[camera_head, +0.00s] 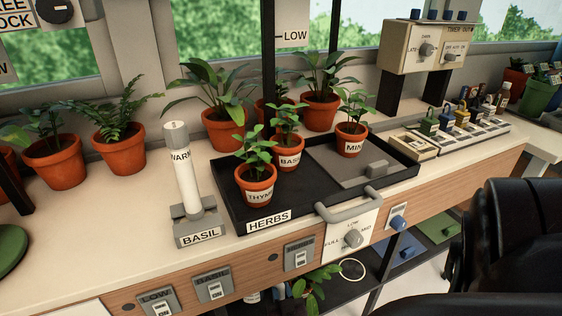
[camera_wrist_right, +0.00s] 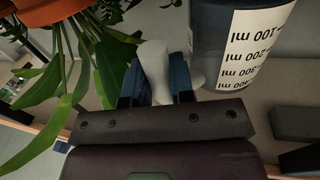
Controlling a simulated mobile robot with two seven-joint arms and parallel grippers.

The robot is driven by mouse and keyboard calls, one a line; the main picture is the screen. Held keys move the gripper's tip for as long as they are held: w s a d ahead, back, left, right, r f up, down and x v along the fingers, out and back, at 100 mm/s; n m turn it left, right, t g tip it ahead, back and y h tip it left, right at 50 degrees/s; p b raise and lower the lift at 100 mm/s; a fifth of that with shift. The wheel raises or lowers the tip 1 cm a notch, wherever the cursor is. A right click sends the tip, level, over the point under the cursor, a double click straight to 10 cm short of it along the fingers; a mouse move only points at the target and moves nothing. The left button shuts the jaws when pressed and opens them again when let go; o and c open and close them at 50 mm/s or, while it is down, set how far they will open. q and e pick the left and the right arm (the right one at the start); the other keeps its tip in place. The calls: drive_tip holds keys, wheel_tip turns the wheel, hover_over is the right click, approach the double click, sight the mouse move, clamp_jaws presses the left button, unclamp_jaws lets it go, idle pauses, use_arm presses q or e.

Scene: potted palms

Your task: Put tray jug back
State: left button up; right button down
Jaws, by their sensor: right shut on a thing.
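In the right wrist view a clear grey jug (camera_wrist_right: 222,45) with a white label marked from 100 to 400 ml fills the upper right. My right gripper (camera_wrist_right: 158,80) has its blue fingers closed around the jug's white handle (camera_wrist_right: 153,62). I cannot pick out the jug or this gripper in the head view. The black HERBS tray (camera_head: 405,172) stands on the bench, with several potted herbs, such as THYME (camera_head: 255,184) and MINT (camera_head: 352,138), and a grey plate (camera_head: 345,170). My left gripper is not in view.
In the wrist view an orange pot (camera_wrist_right: 45,8) with long leaves is close left of the gripper. Under the bench, a dark shelf (camera_head: 330,296) has a white ring (camera_head: 352,269) and a leafy plant (camera_head: 312,283). A BASIL lamp post (camera_head: 184,180) stands left of the tray.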

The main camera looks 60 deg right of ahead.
drive_tip(key=shift+w+d, duration=0.25)
drive_tip(key=shift+s+f+b, duration=0.15)
drive_tip(key=shift+f+b, duration=0.35)
drive_tip(key=shift+f, duration=0.1)
wheel_tip(320, 180, down, 3)
drive_tip(key=shift+s+r+b, duration=0.15)
drive_tip(key=shift+b, duration=1)
wheel_tip(320, 180, down, 2)
drive_tip(key=shift+f+b, duration=0.1)
drive_tip(key=shift+b, duration=1.05)
drive_tip(key=shift+f+b, duration=0.3)
drive_tip(key=shift+b, duration=0.15)
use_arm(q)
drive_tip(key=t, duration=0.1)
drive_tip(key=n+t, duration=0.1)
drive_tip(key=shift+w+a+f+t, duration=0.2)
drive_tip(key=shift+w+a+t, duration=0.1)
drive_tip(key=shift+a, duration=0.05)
use_arm(e)
drive_tip(key=shift+w, duration=0.25)
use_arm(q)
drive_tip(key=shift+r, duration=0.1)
use_arm(e)
drive_tip(key=shift+f, duration=0.6)
drive_tip(key=c, duration=0.9)
unclamp_jaws()
